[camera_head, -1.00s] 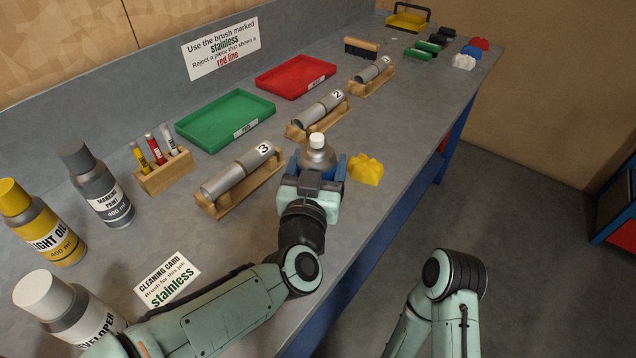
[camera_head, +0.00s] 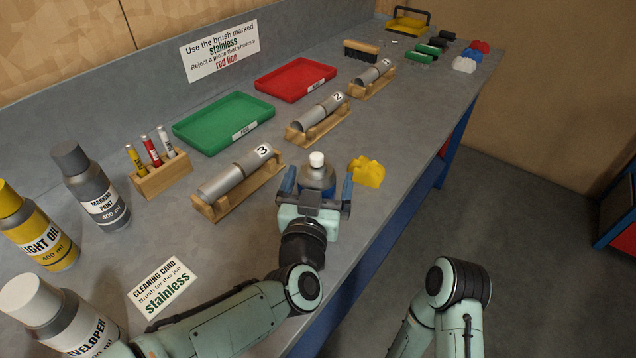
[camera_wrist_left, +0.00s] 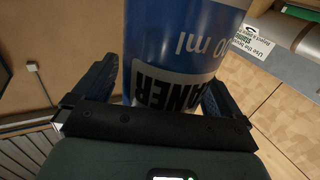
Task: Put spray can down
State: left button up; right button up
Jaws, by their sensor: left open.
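The spray can (camera_head: 317,172), with a white cap, a silver shoulder and a blue body, stands upright on the bench near its front edge. Its blue and white label, reading "...ANER" and "...0 ml", fills the middle of the left wrist view (camera_wrist_left: 185,45). My left gripper (camera_head: 319,190) is open, with one finger on each side of the can and a visible gap at the fingers. The can's base is hidden behind the gripper. My right gripper is outside the view; only part of my right arm shows at the lower right.
A yellow lump (camera_head: 367,171) lies just right of the can. Wooden cradle 3 (camera_head: 238,190) with its metal tube is to the left. Green (camera_head: 224,121) and red (camera_head: 296,78) trays lie behind. Several other cans stand at the left, beside the cleaning card (camera_head: 163,287).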

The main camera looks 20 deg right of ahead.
pick_arm(q)
jog(key=shift+r, duration=0.25)
jog(key=p+v, duration=0.1)
jog(key=v, duration=1.1)
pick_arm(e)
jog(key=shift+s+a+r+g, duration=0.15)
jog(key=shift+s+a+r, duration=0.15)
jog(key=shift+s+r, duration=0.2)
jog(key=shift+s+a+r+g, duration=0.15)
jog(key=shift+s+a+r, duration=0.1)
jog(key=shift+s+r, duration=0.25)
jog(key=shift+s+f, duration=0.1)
